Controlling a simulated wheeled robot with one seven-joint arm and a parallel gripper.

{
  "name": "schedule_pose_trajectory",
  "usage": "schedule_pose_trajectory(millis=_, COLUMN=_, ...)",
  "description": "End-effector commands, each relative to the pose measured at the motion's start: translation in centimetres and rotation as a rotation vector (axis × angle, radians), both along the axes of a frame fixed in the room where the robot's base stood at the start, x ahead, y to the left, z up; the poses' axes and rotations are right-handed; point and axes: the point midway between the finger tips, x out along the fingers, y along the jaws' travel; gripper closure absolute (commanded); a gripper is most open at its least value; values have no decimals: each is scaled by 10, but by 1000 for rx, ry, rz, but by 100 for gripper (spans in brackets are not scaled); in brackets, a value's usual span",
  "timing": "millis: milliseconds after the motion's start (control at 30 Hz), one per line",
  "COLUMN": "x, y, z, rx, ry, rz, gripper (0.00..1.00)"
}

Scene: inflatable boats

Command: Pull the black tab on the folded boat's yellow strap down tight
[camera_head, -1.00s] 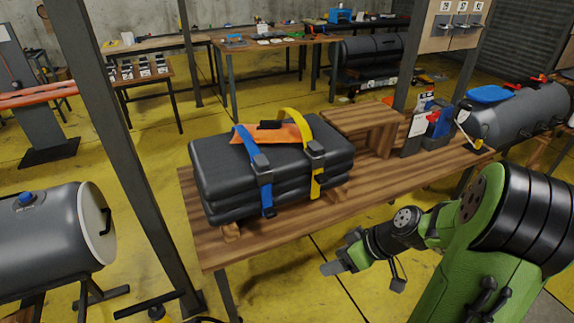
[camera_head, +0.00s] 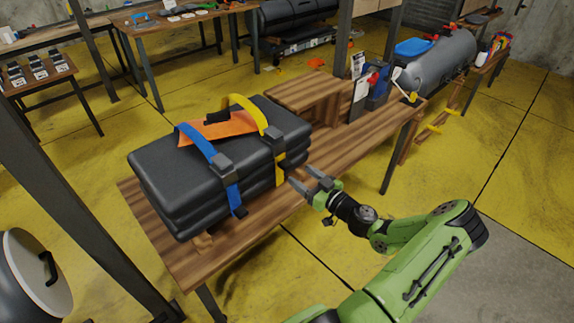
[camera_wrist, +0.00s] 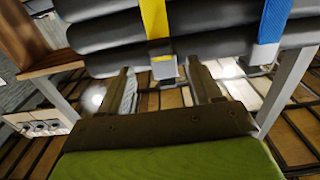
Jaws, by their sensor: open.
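The folded dark boat (camera_head: 165,165) lies on the wooden table, with a yellow strap (camera_head: 247,108) and a blue strap (camera_head: 196,142) over it. The yellow strap passes a dark buckle (camera_head: 273,133) and hangs down the front side. In the wrist view the yellow strap (camera_wrist: 155,22) ends in a small greyish-black tab (camera_wrist: 165,68). My gripper (camera_head: 302,179) is open and empty in front of the boat, close to the strap's lower end. In the wrist view its fingers (camera_wrist: 164,90) stand either side of the tab, which looks slightly beyond them. I cannot tell any contact.
The table (camera_head: 180,255) has a wooden stand (camera_head: 305,90) behind the boat and a holder with blue and red items (camera_head: 372,85) to its right. A dark upright post (camera_head: 75,200) stands at left. The floor in front of the table is clear.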

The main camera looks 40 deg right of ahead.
Motion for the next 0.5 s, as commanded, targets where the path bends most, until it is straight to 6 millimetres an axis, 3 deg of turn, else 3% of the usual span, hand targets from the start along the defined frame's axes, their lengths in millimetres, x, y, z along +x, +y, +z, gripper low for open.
schedule_pose_trajectory(millis=200, x=50, y=2, z=1, rx=0, ry=0, rz=2, gripper=36)
schedule_pose_trajectory(millis=333, x=64, y=2, z=0, rx=1, ry=1, rz=1, gripper=36)
schedule_pose_trajectory(millis=500, x=68, y=2, z=-1, rx=1, ry=2, rz=-1, gripper=36)
